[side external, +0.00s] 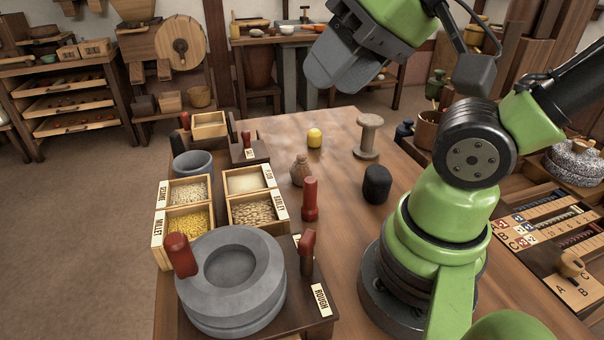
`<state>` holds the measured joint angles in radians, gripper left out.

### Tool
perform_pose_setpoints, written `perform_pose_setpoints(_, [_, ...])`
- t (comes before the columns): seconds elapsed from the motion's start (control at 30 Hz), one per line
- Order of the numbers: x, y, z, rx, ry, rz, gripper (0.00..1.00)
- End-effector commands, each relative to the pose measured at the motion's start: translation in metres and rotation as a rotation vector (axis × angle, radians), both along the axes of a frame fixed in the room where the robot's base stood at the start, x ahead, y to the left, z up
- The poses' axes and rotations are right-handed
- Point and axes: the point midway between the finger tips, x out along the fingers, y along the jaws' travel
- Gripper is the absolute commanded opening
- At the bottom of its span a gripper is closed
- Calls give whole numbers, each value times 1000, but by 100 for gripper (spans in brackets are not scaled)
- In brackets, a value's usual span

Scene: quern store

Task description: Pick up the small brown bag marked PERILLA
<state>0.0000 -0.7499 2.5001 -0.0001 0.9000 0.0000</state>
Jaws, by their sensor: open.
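A small brown bag (299,171) with a tied neck stands upright on the wooden table, left of the table's middle. No PERILLA mark can be read on it at this size. My gripper (326,77) is raised above the far part of the table, up and slightly right of the bag in the picture. It is open and apart from the bag, and I see nothing held in it. Its fingertips are hard to make out from this side.
A red-brown peg (310,198) stands close in front of the bag. Grain boxes (186,192) and a stone quern (232,282) are to the left and front. A yellow piece (314,138), a wooden spool (369,136) and a black piece (377,184) stand behind and right, with bare table between.

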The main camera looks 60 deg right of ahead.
Motion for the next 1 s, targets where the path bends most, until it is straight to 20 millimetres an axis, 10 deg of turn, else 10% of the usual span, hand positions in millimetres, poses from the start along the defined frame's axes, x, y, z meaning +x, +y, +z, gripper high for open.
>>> perform_pose_setpoints(0.2, [0,0,0,0,0,0,45])
perform_pose_setpoints(0.47, [0,0,0,0,0,0,100])
perform_pose_setpoints(0.77, [8,-4,1,27,30,-63,100])
perform_pose_setpoints(1.0, [64,-37,-9,219,225,-560,100])
